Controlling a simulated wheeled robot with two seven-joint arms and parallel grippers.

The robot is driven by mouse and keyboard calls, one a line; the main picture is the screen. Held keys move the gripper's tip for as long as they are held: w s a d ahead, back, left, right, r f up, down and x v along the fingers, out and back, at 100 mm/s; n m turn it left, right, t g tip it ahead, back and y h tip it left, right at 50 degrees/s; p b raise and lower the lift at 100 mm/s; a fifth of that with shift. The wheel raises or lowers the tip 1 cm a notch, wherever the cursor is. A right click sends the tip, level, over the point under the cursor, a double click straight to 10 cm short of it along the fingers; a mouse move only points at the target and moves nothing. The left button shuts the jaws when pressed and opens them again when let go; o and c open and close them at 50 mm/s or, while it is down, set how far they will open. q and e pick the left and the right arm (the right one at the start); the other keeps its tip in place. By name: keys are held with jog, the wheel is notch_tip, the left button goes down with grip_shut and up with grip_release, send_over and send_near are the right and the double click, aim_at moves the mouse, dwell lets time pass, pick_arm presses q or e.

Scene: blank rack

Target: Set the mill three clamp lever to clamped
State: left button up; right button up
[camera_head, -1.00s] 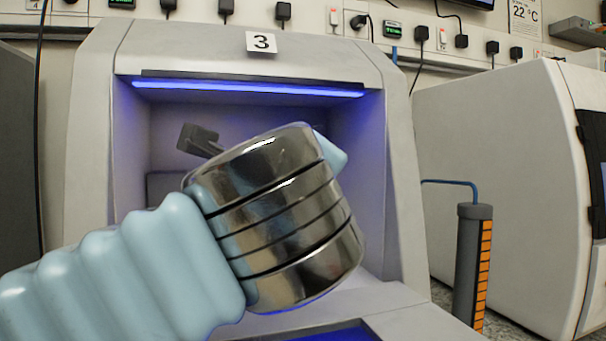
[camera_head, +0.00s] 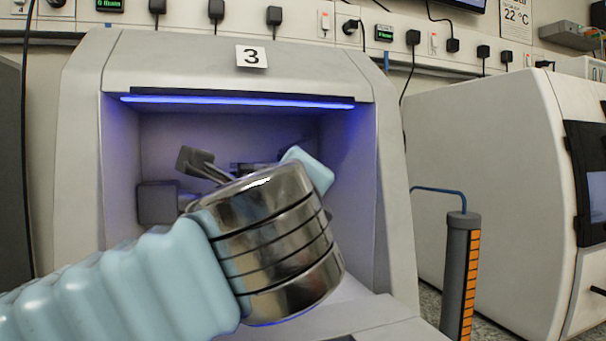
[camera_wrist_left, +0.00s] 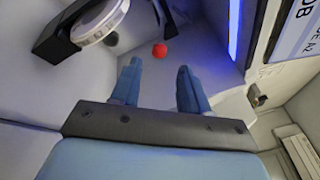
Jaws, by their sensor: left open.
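Mill three (camera_head: 78,150) is a pale grey machine with a "3" label and an open front bay lit by a blue strip. My left arm reaches from the left into this bay, its metal wrist in front of the opening. My left gripper (camera_wrist_left: 158,85) is open and empty in the left wrist view, its two blue fingers apart. A round red knob (camera_wrist_left: 159,50), which may be the clamp lever's end, shows beyond the fingertips, between them and apart from them. The lever's shaft cannot be made out. In the head view my wrist hides the knob. My right gripper is not in view.
A dark grey bracket-like part (camera_head: 197,163) and a grey block (camera_head: 158,202) sit inside the bay at left. The wrist view shows a white disc in a dark holder (camera_wrist_left: 100,22). Right of the mill stand a grey-orange cylinder (camera_head: 461,270) and another pale machine (camera_head: 490,190).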

pick_arm(q)
jog(key=w+p, duration=0.1)
jog(key=w, duration=0.9)
jog(key=shift+w+a, duration=0.15)
jog(key=shift+a, duration=0.05)
grip_shut()
